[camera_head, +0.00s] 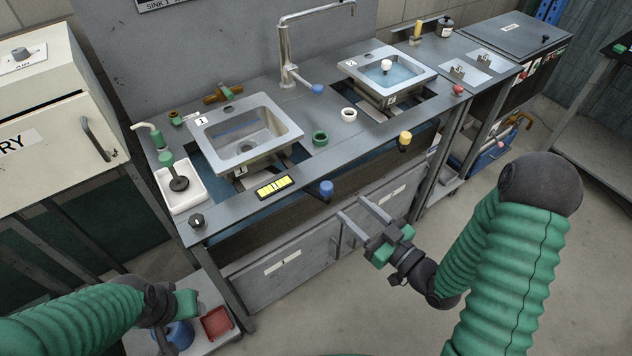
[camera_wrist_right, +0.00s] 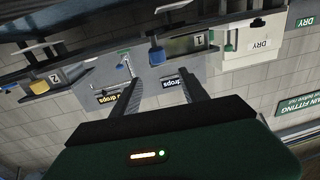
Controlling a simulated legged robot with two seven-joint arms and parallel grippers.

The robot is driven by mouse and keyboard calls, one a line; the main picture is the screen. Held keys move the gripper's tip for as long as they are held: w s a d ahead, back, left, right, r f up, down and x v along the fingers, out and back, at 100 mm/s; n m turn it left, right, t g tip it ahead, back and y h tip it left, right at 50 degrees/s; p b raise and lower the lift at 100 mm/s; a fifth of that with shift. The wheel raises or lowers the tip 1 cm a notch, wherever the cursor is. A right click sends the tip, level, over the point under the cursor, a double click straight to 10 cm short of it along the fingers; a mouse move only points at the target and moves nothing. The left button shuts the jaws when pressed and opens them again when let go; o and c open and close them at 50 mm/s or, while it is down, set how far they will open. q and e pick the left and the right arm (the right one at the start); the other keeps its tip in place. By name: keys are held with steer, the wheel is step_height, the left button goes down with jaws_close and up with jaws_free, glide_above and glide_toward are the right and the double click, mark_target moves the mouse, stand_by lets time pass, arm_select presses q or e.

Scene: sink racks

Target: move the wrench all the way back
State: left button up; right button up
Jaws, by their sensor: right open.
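I cannot clearly make out a wrench in either view. A brass-brown fitting (camera_head: 218,94) lies at the back of the counter behind sink 1; I cannot tell whether it is the wrench. My right gripper (camera_head: 351,206) is open and empty, in front of the cabinet drawers and below the counter's front edge.
Sink 1 (camera_head: 280,138) and sink 2 (camera_head: 425,72) are set in the counter (camera_head: 315,175). A blue knob (camera_head: 326,188) and a yellow knob (camera_head: 405,138) project from its front. A tall faucet (camera_head: 285,55) stands between the sinks. The floor (camera_head: 345,315) in front is open.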

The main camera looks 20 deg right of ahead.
mark_target(323, 182)
steer(key=b+x, duration=0.1)
steer(key=x, duration=0.8)
steer(key=b+x, duration=0.1)
steer(key=x, duration=0.4)
steer(key=shift+d+f+b, duration=0.1)
steer(key=shift+f+b, duration=0.2)
steer(key=shift+f, duration=0.05)
arm_select(q)
steer(key=x, duration=0.4)
steer(key=shift+s+a+f, duration=0.1)
steer(key=shift+s+f, duration=0.2)
steer(key=shift+f, duration=0.15)
arm_select(e)
jaws_close()
